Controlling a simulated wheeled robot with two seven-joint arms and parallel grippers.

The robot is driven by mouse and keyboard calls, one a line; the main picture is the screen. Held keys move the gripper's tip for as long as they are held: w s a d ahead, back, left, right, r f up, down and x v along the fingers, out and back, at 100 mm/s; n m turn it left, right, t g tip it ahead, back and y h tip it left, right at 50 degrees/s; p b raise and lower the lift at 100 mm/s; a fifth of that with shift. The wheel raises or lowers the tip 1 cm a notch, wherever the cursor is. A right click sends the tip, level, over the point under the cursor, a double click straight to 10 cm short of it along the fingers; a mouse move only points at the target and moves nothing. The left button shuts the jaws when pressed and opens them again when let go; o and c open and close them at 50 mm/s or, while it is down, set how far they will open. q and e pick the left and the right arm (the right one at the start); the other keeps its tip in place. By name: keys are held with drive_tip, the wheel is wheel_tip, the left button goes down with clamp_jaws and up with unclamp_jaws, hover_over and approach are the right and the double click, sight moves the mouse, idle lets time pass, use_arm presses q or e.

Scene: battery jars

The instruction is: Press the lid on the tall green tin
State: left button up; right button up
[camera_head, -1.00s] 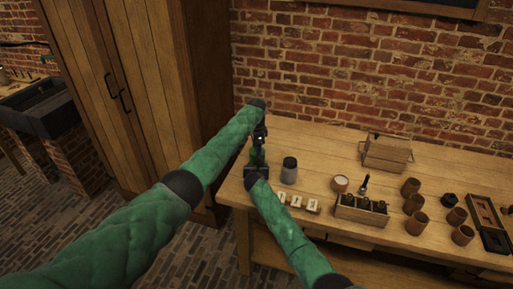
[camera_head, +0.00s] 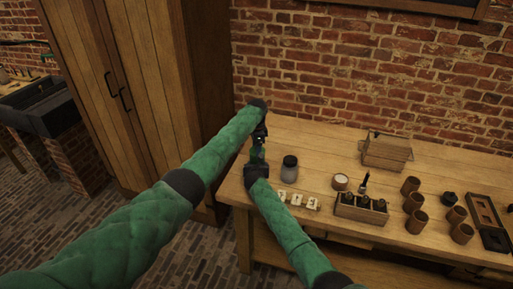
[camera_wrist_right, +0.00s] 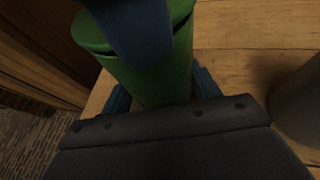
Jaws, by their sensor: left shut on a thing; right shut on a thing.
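The tall green tin (camera_wrist_right: 160,78) stands between the blue fingers of my right gripper (camera_wrist_right: 163,90), which is shut on its body. Its green lid (camera_wrist_right: 90,30) is at the top of the right wrist view, with a dark seam between it and the body; it looks slightly tilted. A dark blue finger of my left gripper covers much of the lid. In the head view my left gripper (camera_head: 260,138) is above my right gripper (camera_head: 257,168), at the table's left end. The tin shows only as a small green patch between them. The left gripper's hold on the lid is mostly hidden.
A grey jar with a dark top (camera_head: 289,169) stands close right of the grippers. White blocks (camera_head: 298,200), a small white-topped jar (camera_head: 340,182), a wooden holder (camera_head: 361,210), several brown cups (camera_head: 415,222) and a wooden box (camera_head: 386,152) occupy the table (camera_head: 325,150) further right.

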use_arm(q)
drive_tip(key=shift+s+a+f, duration=0.2)
drive_tip(key=shift+s+f, duration=0.1)
drive_tip(key=shift+f, duration=0.4)
use_arm(e)
drive_tip(key=shift+a+r, duration=0.1)
drive_tip(key=shift+r, duration=0.15)
use_arm(q)
drive_tip(key=shift+s+d+r, duration=0.1)
drive_tip(key=shift+r, duration=0.15)
drive_tip(key=shift+c, duration=0.3)
use_arm(e)
drive_tip(key=shift+w, duration=0.1)
use_arm(q)
drive_tip(key=o, duration=1.1)
use_arm(e)
drive_tip(key=shift+f, duration=0.2)
use_arm(q)
drive_tip(key=shift+w+r, duration=0.2)
drive_tip(key=shift+w, duration=0.05)
drive_tip(key=shift+d+r, duration=0.1)
drive_tip(key=shift+r, duration=0.05)
use_arm(e)
drive_tip(key=shift+f, duration=0.1)
use_arm(q)
drive_tip(key=shift+r, duration=0.2)
wheel_tip(320, 180, up, 11)
drive_tip(key=shift+r, duration=0.15)
use_arm(e)
drive_tip(key=shift+s+f, duration=0.2)
